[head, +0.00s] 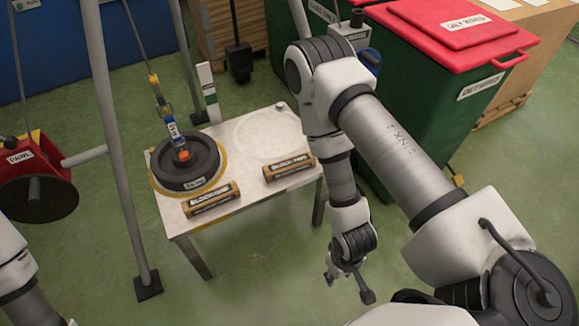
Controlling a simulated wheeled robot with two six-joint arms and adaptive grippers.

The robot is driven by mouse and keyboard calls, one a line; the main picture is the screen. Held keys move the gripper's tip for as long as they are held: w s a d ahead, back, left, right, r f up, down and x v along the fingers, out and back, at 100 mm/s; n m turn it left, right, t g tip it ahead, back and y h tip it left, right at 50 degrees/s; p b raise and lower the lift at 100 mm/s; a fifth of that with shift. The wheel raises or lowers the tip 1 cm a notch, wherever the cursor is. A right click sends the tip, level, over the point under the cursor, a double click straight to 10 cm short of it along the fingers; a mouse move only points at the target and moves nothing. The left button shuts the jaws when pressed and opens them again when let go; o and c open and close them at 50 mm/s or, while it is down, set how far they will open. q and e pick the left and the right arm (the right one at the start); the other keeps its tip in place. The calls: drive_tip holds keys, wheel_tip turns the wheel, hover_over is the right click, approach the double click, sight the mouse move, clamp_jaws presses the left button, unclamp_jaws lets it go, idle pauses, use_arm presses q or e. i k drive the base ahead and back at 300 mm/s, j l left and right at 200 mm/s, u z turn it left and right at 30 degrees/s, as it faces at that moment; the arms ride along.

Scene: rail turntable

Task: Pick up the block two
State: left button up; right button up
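Two brown blocks with dark labels lie on the white table (235,222). The right one (289,168) seems to be block two, though its label is small and blurred. The left one (211,199) lies nearer the table's front left corner, and its label looks like block one. My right gripper (347,284) hangs in front and to the right of the table, apart from both blocks. Its fingers are spread and nothing is between them. Part of my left arm shows at the lower left edge, but its gripper is out of view.
A dark round weight (185,163) with a hook and cable stands on the table's left. A grey frame leg (118,150) rises left of the table. A red winch drum (38,190) is farther left. A green bin with a red lid (450,35) stands behind my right arm.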

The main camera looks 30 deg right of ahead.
sight(283, 168)
drive_tip(key=i+l+z, duration=0.2)
drive_tip(key=l, duration=0.4)
drive_tip(key=i+l+z, duration=0.15)
drive_tip(key=i+l, duration=0.25)
drive_tip(key=i+l+z, duration=0.2)
drive_tip(key=i+l, duration=0.15)
drive_tip(key=l, duration=0.25)
